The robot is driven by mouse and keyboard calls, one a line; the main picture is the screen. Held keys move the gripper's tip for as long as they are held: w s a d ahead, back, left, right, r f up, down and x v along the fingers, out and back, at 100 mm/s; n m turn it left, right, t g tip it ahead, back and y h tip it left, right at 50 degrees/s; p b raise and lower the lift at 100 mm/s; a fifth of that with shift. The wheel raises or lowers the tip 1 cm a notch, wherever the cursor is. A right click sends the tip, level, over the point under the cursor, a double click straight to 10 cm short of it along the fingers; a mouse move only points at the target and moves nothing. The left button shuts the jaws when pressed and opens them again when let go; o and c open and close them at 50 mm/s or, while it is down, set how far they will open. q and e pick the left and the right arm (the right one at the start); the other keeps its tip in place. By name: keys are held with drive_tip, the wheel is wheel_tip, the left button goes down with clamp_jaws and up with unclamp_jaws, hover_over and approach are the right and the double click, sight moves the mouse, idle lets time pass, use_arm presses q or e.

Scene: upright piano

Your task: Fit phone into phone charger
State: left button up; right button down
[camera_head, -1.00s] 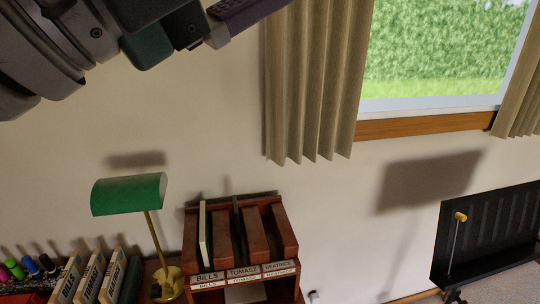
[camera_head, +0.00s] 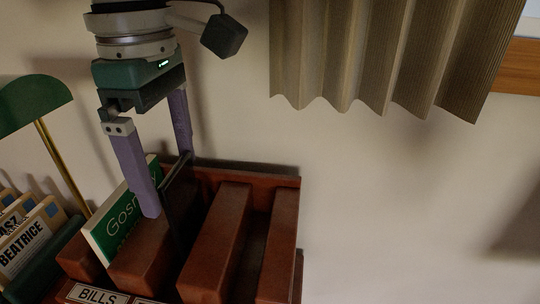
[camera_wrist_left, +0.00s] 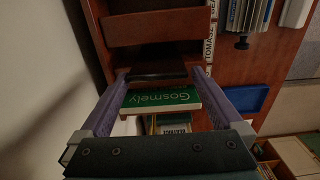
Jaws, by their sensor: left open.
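A thin black slab (camera_head: 177,205), which looks like the phone, stands on edge in a slot of the reddish-brown wooden organizer (camera_head: 222,235). My left gripper (camera_head: 168,180) points down over the organizer, with its purple fingers open on either side of the slab's upper part. In the left wrist view the dark slab (camera_wrist_left: 155,73) lies between the fingertips (camera_wrist_left: 161,72), and I cannot tell whether they touch it. A green and white "Gosmely" booklet (camera_head: 112,222) stands in the slot to the left, close to the near finger. I cannot make out a phone charger. My right gripper does not show.
A green lamp (camera_head: 32,103) with a brass stem and several labelled folders (camera_head: 30,238) stand left of the organizer. The wall is close behind. A curtain (camera_head: 385,55) hangs at upper right. The space right of the organizer looks clear.

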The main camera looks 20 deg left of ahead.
sight(186, 206)
use_arm(q)
drive_tip(key=f, duration=0.6)
drive_tip(key=shift+w+d+f+p, duration=0.15)
drive_tip(key=shift+d+f+p, duration=0.15)
drive_tip(key=shift+p, duration=0.05)
drive_tip(key=c, duration=1.2)
drive_tip(key=shift+r, duration=0.2)
